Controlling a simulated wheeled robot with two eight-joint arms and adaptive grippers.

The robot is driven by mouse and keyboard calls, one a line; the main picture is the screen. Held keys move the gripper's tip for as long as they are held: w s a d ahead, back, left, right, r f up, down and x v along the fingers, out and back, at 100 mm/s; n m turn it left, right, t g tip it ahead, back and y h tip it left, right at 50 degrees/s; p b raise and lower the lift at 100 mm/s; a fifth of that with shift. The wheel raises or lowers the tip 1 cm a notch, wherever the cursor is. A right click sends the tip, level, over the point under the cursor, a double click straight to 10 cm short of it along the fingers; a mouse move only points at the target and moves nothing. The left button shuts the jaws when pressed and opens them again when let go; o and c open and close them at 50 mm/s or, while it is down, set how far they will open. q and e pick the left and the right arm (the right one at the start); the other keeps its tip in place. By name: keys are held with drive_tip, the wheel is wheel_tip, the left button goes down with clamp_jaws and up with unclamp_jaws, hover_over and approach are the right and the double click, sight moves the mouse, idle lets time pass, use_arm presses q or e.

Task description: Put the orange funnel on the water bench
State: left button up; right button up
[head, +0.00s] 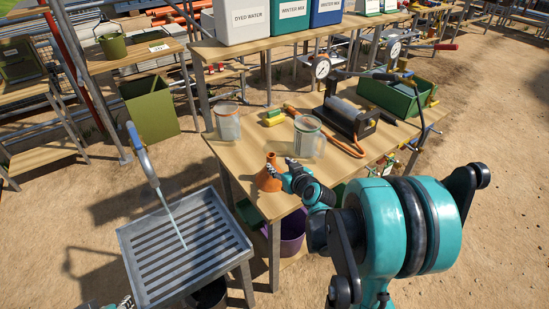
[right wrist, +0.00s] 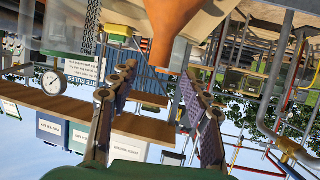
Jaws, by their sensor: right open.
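The orange funnel (head: 267,180) stands wide end down, spout up, near the front left corner of a wooden bench (head: 235,157). My right gripper (head: 286,177) is open just right of it. In the upside-down right wrist view, the funnel (right wrist: 172,28) shows its spout between the spread fingers (right wrist: 158,90), apart from the left finger; contact with the right one cannot be told. Part of my left arm's end (head: 122,303) shows at the bottom left edge of the head view, mostly cut off. Which surface is the water bench I cannot tell.
Clear jugs (head: 228,122) (head: 307,137), a hand pump (head: 350,118) with a gauge (head: 322,67) and an orange hose share the bench. Labelled boxes (head: 288,17) stand on the shelf behind.

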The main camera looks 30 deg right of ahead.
drive_tip(key=s+a+r+n+g+y, duration=0.25)
drive_tip(key=s+a, duration=0.75)
drive_tip(key=a, duration=0.5)
drive_tip(key=s+a+m+g, duration=0.1)
drive_tip(key=s+a+g, duration=0.2)
drive_tip(key=s, duration=0.8)
drive_tip(key=shift+a+f+g+h+p, duration=0.25)
drive_tip(key=shift+a+g+h+p, duration=0.05)
drive_tip(key=shift+a+g+h, duration=0.15)
